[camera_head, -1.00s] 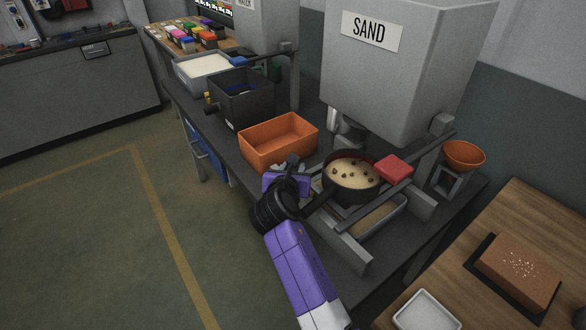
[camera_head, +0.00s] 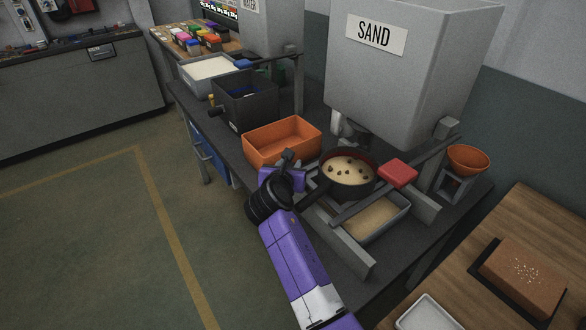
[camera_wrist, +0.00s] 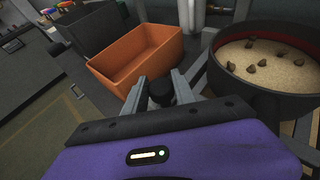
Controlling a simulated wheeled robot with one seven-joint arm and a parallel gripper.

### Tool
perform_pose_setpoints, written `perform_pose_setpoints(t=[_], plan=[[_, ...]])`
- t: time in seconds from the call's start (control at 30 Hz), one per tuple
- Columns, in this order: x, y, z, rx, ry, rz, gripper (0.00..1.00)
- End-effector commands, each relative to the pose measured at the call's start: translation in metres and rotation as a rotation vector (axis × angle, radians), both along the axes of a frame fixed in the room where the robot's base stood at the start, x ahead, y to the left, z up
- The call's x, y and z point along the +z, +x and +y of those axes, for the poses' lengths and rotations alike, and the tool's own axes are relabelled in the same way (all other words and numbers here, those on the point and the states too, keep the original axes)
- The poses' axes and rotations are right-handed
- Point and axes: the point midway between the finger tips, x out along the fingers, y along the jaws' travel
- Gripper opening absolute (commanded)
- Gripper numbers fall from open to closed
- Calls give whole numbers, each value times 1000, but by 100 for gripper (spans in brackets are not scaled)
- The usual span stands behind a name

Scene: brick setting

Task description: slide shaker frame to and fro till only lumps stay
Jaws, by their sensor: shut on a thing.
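The shaker frame, a round dark pan with a reddish inner wall (camera_head: 374,183), rests on the grey rails below the sand hopper. It holds pale sand (camera_head: 347,168) with several brown lumps on top. In the wrist view the pan (camera_wrist: 275,103) is at the right, with sand and lumps (camera_wrist: 262,64) inside. My gripper (camera_wrist: 161,92) is shut on a dark knob-like grip beside the pan. In the head view my gripper (camera_head: 294,184) is left of the pan and partly hides the grip. A grey tray (camera_head: 402,219) with sand lies under the rails.
An orange bin (camera_head: 270,152) stands close behind my gripper. The large SAND hopper (camera_head: 410,85) hangs over the rear of the rails. A red block (camera_head: 398,173) is on the right rail. An orange bowl (camera_head: 468,160) stands further right.

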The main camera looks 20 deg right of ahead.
Motion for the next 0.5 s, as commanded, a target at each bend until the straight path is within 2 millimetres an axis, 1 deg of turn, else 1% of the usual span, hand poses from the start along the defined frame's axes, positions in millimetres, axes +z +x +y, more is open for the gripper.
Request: perform_pose_setpoints(t=[0.17,0.2,0.27,0.3,0.5], plan=[[-1,-1,0,0,0,2,0],[-1,-1,0,1,-1,3,34],[-1,-1,0,1,-1,3,46],[-1,-1,0,1,-1,3,53],[-1,-1,0,0,0,1,53]])
